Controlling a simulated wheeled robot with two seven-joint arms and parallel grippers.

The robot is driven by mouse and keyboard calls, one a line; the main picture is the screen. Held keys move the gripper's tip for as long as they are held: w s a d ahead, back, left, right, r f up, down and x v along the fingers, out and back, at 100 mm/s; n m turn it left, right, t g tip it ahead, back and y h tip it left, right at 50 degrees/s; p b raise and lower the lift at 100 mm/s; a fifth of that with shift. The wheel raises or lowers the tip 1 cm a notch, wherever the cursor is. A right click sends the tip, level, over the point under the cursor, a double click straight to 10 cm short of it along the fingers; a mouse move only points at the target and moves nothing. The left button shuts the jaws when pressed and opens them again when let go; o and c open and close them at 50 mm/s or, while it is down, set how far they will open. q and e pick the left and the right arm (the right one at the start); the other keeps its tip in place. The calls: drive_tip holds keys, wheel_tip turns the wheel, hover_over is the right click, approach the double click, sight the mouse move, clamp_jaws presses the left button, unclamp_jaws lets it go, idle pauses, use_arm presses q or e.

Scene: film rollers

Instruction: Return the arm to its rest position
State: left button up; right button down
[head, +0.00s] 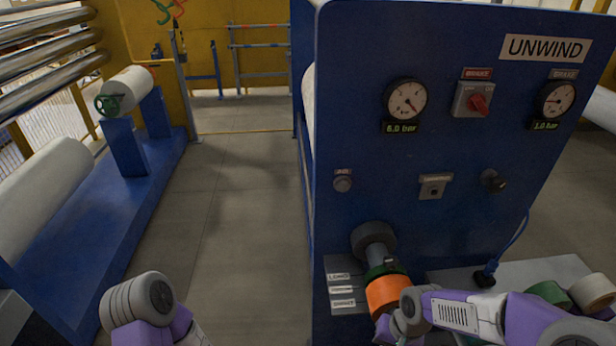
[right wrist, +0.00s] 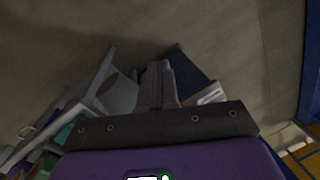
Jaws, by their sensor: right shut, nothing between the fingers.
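My right arm (head: 450,308) comes in from the right in the head view, bent in front of the blue UNWIND panel (head: 440,140). Its gripper is out of sight there. In the right wrist view my right gripper (right wrist: 160,84) is shut with nothing between its fingers, over grey floor. My left arm (head: 145,305) shows only a bent link at the bottom left, and its gripper is out of frame. A dark shaft (head: 374,243) sticks out of the panel, with an orange roll (head: 387,292) beside my right arm; whether they touch I cannot tell.
A grey shelf (head: 540,272) at the right holds a green roll (head: 549,291), a pale roll (head: 592,290) and a blue-corded device (head: 485,277). A blue roller stand (head: 85,220) is at the left. The floor aisle (head: 245,200) between is clear.

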use_arm(q)
wheel_tip(320, 180, down, 9)
drive_tip(key=b, duration=0.8)
drive_tip(key=shift+s, duration=0.4)
use_arm(e)
drive_tip(key=s+a+f, duration=0.2)
drive_tip(key=s+f, duration=0.1)
drive_tip(key=f, duration=0.7)
drive_tip(key=s+a+f+y, duration=0.1)
drive_tip(key=s+a+f, duration=0.2)
drive_tip(key=f, duration=0.7)
drive_tip(key=s+a+f+n+y, duration=0.1)
drive_tip(key=s+a+f, duration=0.2)
drive_tip(key=f, duration=0.7)
drive_tip(key=shift+t, duration=0.4)
use_arm(q)
drive_tip(key=shift+r, duration=0.15)
